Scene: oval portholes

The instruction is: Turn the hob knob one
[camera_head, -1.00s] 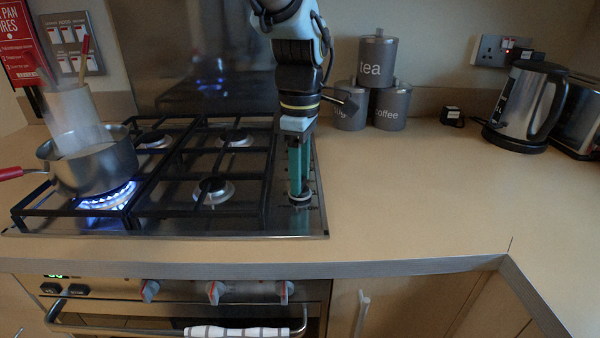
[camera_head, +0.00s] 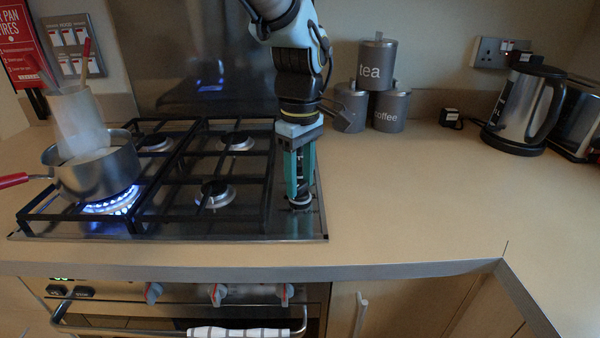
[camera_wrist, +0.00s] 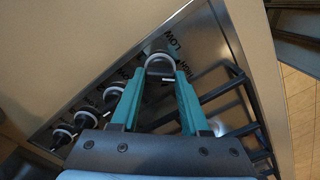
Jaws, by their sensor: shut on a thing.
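My gripper (camera_head: 299,198) points down at the right edge of the gas hob (camera_head: 240,230), its teal fingers shut around a hob knob. The held knob (camera_wrist: 160,62) is round with a pale rim and a dark bar across it; in the wrist view it sits between the two fingertips, by HIGH and LOW markings. In the head view the fingers hide most of it. Several more knobs stand in a row on the same panel in the wrist view, the nearest one (camera_wrist: 113,94) just beside the left finger.
A steel pan (camera_head: 95,172) with a red handle stands over a lit burner at the left. Black pan supports (camera_head: 160,205) rise left of my gripper. Tea and coffee canisters (camera_head: 390,108) stand behind right. A kettle (camera_head: 525,105) is far right. The worktop (camera_head: 420,200) between is clear.

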